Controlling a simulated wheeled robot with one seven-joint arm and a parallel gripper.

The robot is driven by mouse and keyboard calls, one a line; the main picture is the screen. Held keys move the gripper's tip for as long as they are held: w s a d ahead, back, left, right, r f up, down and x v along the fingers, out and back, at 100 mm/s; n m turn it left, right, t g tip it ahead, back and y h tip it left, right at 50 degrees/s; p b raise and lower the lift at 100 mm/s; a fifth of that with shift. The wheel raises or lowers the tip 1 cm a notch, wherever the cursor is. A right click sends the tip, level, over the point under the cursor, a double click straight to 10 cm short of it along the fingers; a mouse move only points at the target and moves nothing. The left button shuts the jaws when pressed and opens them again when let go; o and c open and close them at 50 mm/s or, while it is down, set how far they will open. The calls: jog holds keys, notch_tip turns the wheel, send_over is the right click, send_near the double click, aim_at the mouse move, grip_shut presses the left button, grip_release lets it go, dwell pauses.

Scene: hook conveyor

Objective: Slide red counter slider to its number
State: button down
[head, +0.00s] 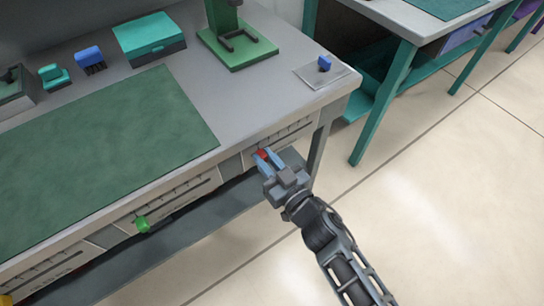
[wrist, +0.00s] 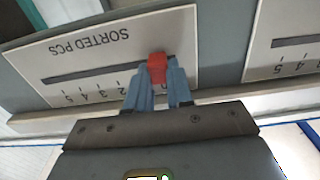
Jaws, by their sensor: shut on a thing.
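The red counter slider (head: 262,154) sits on a white panel on the front edge of the bench. In the wrist view the red slider (wrist: 157,67) is at the right end of a dark slot in a panel (wrist: 100,48) that reads upside down "SORTED PCS". Numbers up to 5 run along the slot, rising to the left in that view. The mark at the slider is hidden by my fingers. My gripper (head: 264,158) is shut on the red slider, its blue fingers on either side; it also shows in the wrist view (wrist: 157,78).
A green slider (head: 141,224) and a yellow one (head: 6,299) sit on other front panels. The bench top holds a green mat (head: 105,155), a teal box (head: 150,38), a green stand (head: 238,50) and a blue piece (head: 324,63) on a plate. Open floor lies in front.

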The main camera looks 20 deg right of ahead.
jog(key=shift+a, duration=0.3)
jog(key=c, duration=1)
grip_release()
jog(key=v, duration=0.8)
jog(key=s+d+r+m+h, duration=0.1)
jog(key=s+d+r+h, duration=0.15)
jog(key=s, duration=0.55)
jog(key=s+d+r+m+h, duration=0.1)
jog(key=s+d+r, duration=0.15)
jog(key=s, duration=0.65)
jog(key=s+d+r+m+g+h, duration=0.1)
jog(key=s+d+r, duration=0.3)
jog(key=s+r, duration=0.7)
jog(key=shift+s+d+m+g+h, duration=0.35)
jog(key=shift+s+g+h, duration=0.2)
jog(key=shift+s+g, duration=0.25)
